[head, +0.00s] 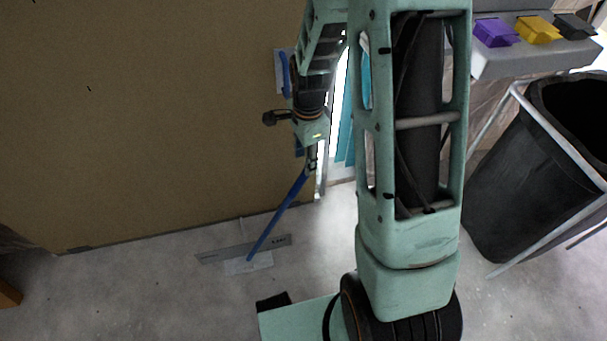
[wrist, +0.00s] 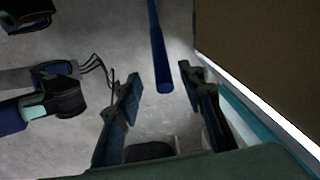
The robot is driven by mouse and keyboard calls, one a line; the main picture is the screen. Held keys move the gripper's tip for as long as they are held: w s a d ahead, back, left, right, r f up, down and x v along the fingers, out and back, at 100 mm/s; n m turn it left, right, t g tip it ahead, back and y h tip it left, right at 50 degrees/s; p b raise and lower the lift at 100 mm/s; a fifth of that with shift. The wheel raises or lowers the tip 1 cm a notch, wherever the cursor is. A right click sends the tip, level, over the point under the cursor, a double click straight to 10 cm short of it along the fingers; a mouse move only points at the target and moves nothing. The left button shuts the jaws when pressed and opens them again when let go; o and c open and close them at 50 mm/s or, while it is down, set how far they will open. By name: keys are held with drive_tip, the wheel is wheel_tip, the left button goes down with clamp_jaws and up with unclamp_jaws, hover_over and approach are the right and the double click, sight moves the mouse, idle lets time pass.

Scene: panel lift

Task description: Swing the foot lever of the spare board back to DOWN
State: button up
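The foot lever (head: 278,214) is a blue bar. It slants up and to the right from a low grey strip (head: 225,253) on the floor by the lower edge of the big brown board (head: 150,120). My gripper (head: 311,165) points down at the lever's upper end. In the wrist view the lever (wrist: 160,50) comes in from the top, and its round end shows between the two dark fingertips of my gripper (wrist: 160,78). The fingers are open, with a gap on each side of the bar. The strip's small lettering is too small to read.
A blue handle (head: 286,75) sits on the board's right edge. Teal sheets (head: 347,130) stand just right of the board. A dark bin (head: 510,180) in a pale frame and a grey ledge (head: 535,50) with coloured clips are at right. The floor before the board is mostly clear.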

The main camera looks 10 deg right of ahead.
sight(304, 177)
drive_tip(key=f+b, duration=0.1)
drive_tip(key=f, duration=0.2)
drive_tip(key=f+b, duration=0.1)
drive_tip(key=f, duration=0.2)
drive_tip(key=w+f+b, duration=0.1)
drive_tip(key=f, duration=0.2)
drive_tip(key=shift+f, duration=0.25)
clamp_jaws()
